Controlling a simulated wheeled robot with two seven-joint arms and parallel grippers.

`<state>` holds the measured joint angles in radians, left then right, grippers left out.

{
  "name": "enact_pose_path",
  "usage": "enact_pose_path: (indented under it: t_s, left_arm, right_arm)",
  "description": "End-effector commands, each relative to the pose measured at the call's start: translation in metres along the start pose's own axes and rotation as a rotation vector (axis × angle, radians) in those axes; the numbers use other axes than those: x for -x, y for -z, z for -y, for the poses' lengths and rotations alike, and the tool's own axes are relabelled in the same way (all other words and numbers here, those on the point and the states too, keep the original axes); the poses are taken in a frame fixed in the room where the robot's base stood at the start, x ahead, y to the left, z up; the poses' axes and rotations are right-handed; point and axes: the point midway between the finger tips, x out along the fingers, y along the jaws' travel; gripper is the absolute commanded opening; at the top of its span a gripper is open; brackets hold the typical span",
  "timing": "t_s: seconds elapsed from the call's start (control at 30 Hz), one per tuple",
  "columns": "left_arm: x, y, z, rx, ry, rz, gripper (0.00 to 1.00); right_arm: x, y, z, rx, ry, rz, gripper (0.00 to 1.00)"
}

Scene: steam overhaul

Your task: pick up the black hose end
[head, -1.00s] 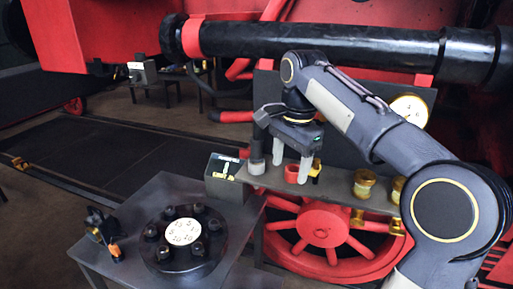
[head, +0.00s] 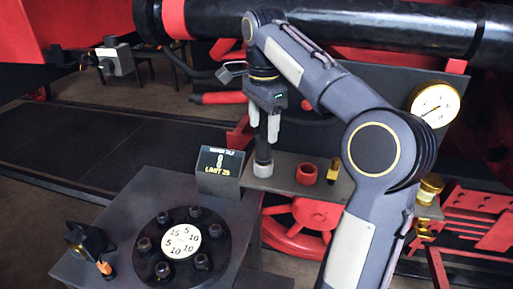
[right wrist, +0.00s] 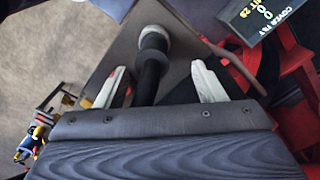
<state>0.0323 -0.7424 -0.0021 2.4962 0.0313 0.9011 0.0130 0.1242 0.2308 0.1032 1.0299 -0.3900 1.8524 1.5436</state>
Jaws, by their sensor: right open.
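The black hose end (head: 263,147) stands upright on the grey shelf, with a pale grey collar at its foot. My right gripper (head: 264,130) is above the shelf, pointing down, with its two pale fingers open on either side of the hose's upper part. In the right wrist view the black hose (right wrist: 149,78) runs between the open fingers, nearer the left finger, with a visible gap to the right one. Its grey collar shows beyond the fingertips. My left gripper is not in view.
A display box (head: 220,170) stands close left of the hose. A red ring (head: 307,174) and a small yellow-and-black item (head: 333,171) are to its right on the shelf (head: 285,184). A bolted black flange (head: 182,246) sits on the front table. A dial gauge (head: 434,104) is at right.

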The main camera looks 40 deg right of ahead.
Motion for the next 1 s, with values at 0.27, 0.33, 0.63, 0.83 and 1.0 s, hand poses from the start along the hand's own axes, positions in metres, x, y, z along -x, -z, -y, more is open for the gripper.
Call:
enact_pose_path:
  t_s: [0.27,0.33,0.63,0.83,1.0]
  left_arm:
    - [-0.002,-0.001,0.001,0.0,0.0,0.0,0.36]
    - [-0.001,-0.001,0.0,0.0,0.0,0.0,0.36]
    - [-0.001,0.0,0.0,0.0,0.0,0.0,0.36]
    - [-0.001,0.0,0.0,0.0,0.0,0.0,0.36]
    - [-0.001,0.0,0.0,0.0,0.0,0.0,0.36]
  right_arm:
    - [-0.032,-0.001,-0.004,0.001,-0.002,0.0,0.63]
    - [-0.043,-0.002,-0.006,0.001,-0.003,0.0,0.63]
    - [-0.071,-0.003,-0.006,0.0,0.0,0.001,0.63]
    - [-0.071,-0.004,-0.006,0.0,0.001,0.001,0.6]
    - [-0.071,-0.004,-0.006,0.0,0.001,0.001,0.38]
